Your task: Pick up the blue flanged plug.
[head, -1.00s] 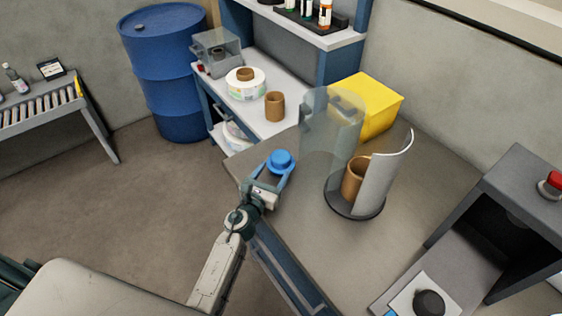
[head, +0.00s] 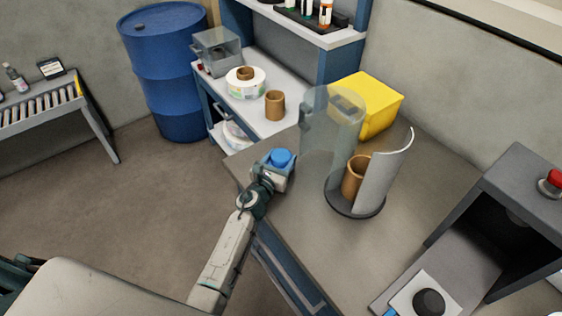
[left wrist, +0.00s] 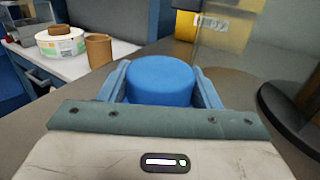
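The blue flanged plug (head: 281,158) stands at the left edge of the grey-brown table (head: 300,212). In the left wrist view its round blue top (left wrist: 160,78) is close ahead, and the flange is hidden. My left gripper (head: 272,172) reaches it from the near side. Its two bluish fingers, spread apart, lie on either side of the plug with little or no gap. I see no clear grip, and the plug looks upright on the table. My right gripper is in neither view.
A dark round stand (head: 357,205) with a brown core and curved clear and white panels is right of the plug. A yellow box (head: 372,105) stands behind. A grey machine (head: 505,215) is at right. A white bench (head: 262,122) carries a label reel (head: 245,88) and a brown core (head: 275,105).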

